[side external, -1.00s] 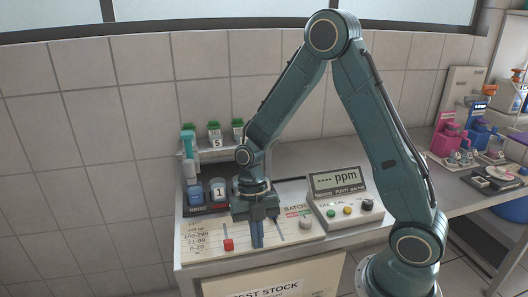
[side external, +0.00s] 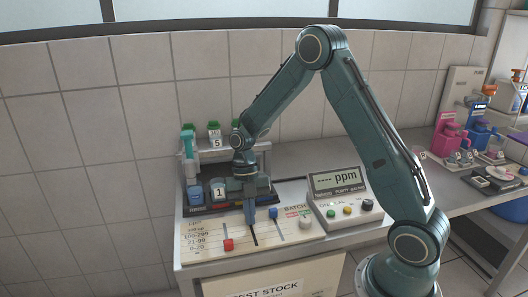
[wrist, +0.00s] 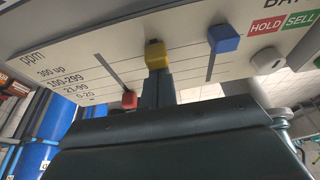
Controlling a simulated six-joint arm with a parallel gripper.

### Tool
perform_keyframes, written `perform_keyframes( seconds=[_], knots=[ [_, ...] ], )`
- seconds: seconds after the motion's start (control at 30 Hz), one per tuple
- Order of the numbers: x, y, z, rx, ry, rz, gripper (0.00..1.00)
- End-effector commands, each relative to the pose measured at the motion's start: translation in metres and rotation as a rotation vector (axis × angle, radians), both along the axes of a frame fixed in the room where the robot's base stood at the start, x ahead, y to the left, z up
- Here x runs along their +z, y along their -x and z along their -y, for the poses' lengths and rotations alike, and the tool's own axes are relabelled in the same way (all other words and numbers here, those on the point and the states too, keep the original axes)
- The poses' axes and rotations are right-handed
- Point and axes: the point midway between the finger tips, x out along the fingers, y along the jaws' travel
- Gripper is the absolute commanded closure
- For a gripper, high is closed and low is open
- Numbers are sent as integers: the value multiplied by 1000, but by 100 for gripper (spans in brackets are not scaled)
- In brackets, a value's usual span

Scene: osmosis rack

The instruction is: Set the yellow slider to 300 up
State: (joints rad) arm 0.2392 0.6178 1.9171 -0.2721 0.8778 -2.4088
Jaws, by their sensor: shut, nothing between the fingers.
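The yellow slider knob (wrist: 156,54) shows in the wrist view at the upper part of the panel, close to the level of the top lines. Whether it sits exactly on the 300 up line I cannot tell. My gripper (wrist: 158,88) is shut and empty, its fingertips right at the knob's near side; contact is not clear. In the side view my gripper (side external: 250,221) is low over the slider panel (side external: 205,255) and hides the yellow knob. A dark slot runs toward the front below the fingertips.
The red slider (side external: 228,245) is at the low end of its slot, left of my gripper. The blue slider (side external: 273,213) is high in its slot, to the right. A meter (side external: 340,183) stands right of the panel. A rack with bottles (side external: 218,190) stands behind.

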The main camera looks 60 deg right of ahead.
Motion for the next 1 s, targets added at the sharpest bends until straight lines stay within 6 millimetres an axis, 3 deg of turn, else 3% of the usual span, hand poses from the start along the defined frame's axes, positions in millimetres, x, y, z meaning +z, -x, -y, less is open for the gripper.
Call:
perform_keyframes(
  seconds=[0.6, 1.0],
  knots=[
    [0, -7, 8, -6, 6, 6, 100],
    [0, 14, -14, 3, -1, -2, 100]
  ],
)
